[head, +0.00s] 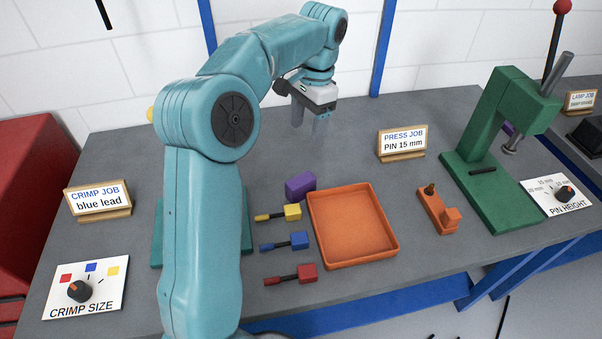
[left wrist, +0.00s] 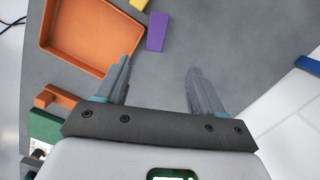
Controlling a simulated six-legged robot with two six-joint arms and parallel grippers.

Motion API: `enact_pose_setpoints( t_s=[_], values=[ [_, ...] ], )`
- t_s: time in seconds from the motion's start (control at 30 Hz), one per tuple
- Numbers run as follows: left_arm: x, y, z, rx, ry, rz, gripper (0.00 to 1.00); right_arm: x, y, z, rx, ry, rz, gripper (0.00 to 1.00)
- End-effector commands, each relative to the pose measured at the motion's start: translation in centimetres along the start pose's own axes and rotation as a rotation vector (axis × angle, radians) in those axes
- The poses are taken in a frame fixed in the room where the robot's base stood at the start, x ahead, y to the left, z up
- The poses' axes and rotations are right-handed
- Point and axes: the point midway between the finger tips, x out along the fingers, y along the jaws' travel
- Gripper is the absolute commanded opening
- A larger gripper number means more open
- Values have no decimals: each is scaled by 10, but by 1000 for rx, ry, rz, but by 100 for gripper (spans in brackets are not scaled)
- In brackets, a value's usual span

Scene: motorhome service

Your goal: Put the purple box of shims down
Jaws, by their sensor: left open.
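The purple box of shims (head: 300,186) stands on the grey bench, just off the back left corner of the orange tray (head: 391,222) and behind the yellow lead. It also shows in the left wrist view (left wrist: 157,32), beyond my fingertips and clear of them. My left gripper (head: 309,122) is open and empty above the bench, behind the box in the head view. Its two spread fingers show in the left wrist view (left wrist: 159,72) with only bare bench between them. My right gripper is in neither view.
Yellow (head: 292,212), blue (head: 298,240) and red (head: 306,273) leads lie left of the tray. An orange fixture (head: 437,210) and a green press (head: 490,185) stand to the right. A press job sign (head: 402,142) stands behind. The bench around my left gripper is bare.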

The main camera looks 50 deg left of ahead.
Motion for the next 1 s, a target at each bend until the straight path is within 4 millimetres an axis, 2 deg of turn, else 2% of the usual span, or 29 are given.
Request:
enact_pose_setpoints(
  t_s=[0.03,0.17,0.27,0.6,0.7,0.87,1.0],
  values=[
    [-14,0,-3,2,-8,2,68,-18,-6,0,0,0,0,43],
    [-10,3,-6,8,-21,7,68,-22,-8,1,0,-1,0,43],
    [5,3,-6,7,-23,7,68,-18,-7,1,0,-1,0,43],
    [81,4,-3,5,-24,8,68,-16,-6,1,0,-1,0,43],
    [94,4,-4,6,-21,6,68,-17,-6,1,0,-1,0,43],
    [105,4,-3,5,-21,7,68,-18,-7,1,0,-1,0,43],
    [124,6,-1,5,-24,9,68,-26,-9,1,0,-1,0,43]
  ],
)
